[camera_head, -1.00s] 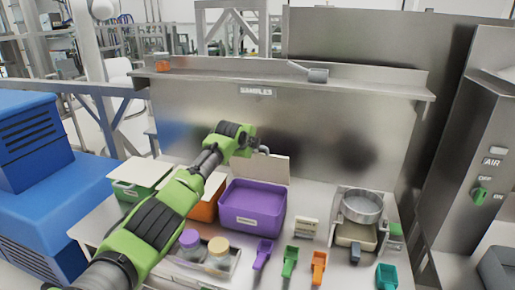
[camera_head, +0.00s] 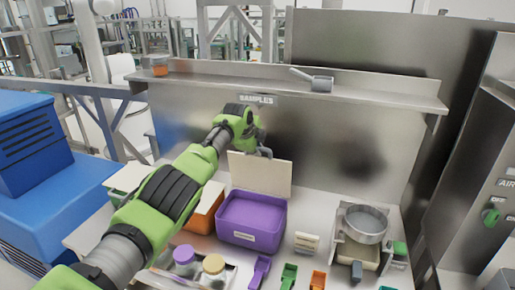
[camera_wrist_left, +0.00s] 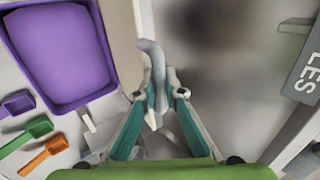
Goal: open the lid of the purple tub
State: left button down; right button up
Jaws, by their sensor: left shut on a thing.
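The purple tub (camera_head: 252,238) stands on the bench with its top uncovered and its purple inside visible. Its cream lid (camera_head: 265,177) stands nearly upright along the tub's back edge. My left gripper (camera_head: 265,151) is at the lid's top edge, behind the tub. In the left wrist view the gripper (camera_wrist_left: 157,100) is shut on a grey curved handle (camera_wrist_left: 150,58) beside the lid, which shows nearly edge-on (camera_wrist_left: 122,45). The tub's open inside (camera_wrist_left: 62,50) is at left there. My right gripper is not in view.
An orange tub (camera_head: 203,218) sits left of the purple one, partly behind my arm. Jars (camera_head: 213,265), coloured scoops (camera_head: 288,277) and a sieve on a stand (camera_head: 364,223) are in front and right. A steel back wall (camera_head: 330,140) rises close behind the lid.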

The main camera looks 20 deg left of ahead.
pick_arm(q)
jog(key=c, duration=2.1)
grip_release()
jog(key=shift+s+f, duration=0.1)
jog(key=shift+f, duration=0.05)
jog(key=v, duration=1.2)
